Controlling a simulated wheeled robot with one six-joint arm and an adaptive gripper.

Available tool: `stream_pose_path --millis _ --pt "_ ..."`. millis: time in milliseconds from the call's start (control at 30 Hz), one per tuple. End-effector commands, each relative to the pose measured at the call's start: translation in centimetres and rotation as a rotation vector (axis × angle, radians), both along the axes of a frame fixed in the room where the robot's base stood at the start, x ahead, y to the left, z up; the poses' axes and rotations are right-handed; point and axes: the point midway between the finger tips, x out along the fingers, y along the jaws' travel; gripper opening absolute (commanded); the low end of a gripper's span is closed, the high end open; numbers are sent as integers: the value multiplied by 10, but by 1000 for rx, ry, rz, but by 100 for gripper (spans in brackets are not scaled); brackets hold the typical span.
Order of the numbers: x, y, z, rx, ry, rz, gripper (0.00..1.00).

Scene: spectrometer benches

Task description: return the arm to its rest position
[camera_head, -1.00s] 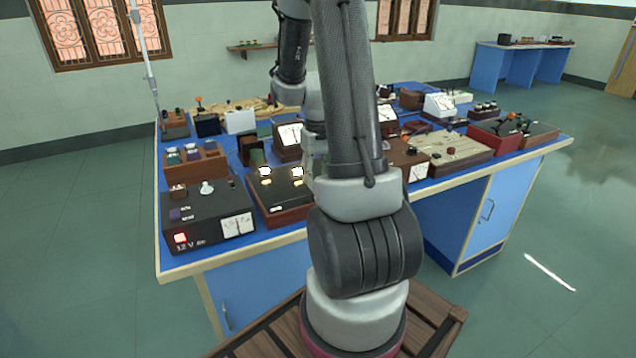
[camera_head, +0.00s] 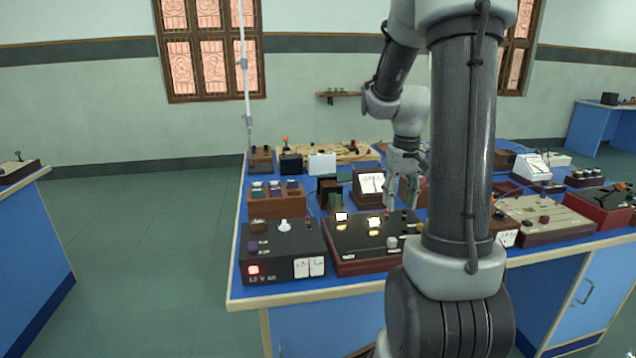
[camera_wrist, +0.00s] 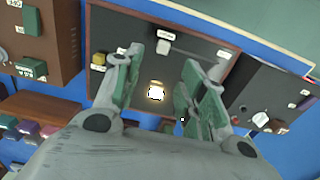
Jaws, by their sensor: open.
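My arm rises at the right of the head view and bends down over the blue bench. My gripper (camera_head: 402,192) points down above the bench, close to a black-topped box with lit squares and a knob (camera_head: 362,243). In the wrist view my gripper (camera_wrist: 158,75) shows its two green-padded fingers spread apart with nothing between them. The black panel of that box (camera_wrist: 205,60) lies beyond the fingers, with one bright lit square (camera_wrist: 156,91) seen between them.
A black 12 V supply (camera_head: 283,250) stands left of the box. Several instruments crowd the blue bench (camera_head: 240,283). Another bench (camera_head: 35,240) is at the far left. The floor (camera_head: 150,230) between the benches is clear.

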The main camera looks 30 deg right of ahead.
Motion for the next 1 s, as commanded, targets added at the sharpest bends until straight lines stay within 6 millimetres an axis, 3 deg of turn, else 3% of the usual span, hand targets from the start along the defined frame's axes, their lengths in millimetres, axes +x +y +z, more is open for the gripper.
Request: stream_pose_path --millis 167,300,567,800,1000 --pt "-2 1 0 3 6 -15 41" --pt "-32 15 -6 29 67 -58 41" --pt "-86 78 47 -2 -12 -5 41" --pt "-132 132 87 -38 -193 138 41" --pt "-143 155 110 -50 -335 237 41"
